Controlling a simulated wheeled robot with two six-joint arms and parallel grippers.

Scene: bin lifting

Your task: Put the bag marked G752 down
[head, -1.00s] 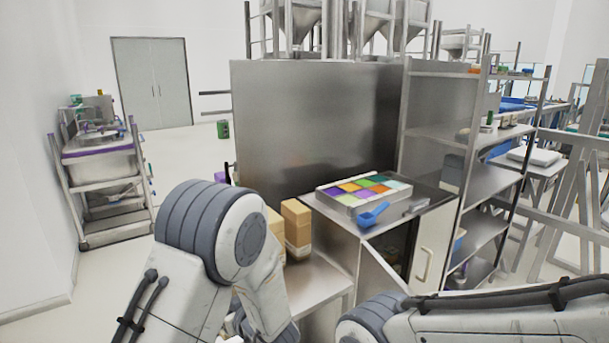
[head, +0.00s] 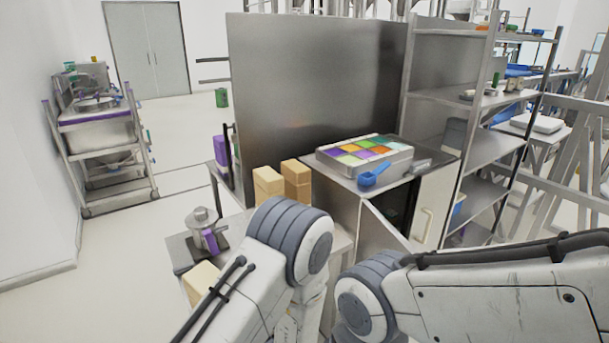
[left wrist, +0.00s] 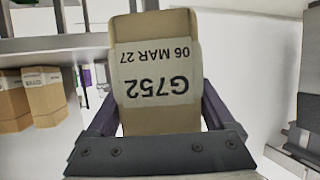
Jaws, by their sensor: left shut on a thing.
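The bag marked G752 (left wrist: 158,62) is a tan block with a pale label, its print upside down in the left wrist view. My left gripper (left wrist: 160,98) is shut on it, with a dark finger along each side.
Two tan bags (head: 297,180) stand at the back of a low bench (head: 233,229). A tray of coloured compartments (head: 365,168) and a blue scoop (head: 373,175) sit on the higher counter.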

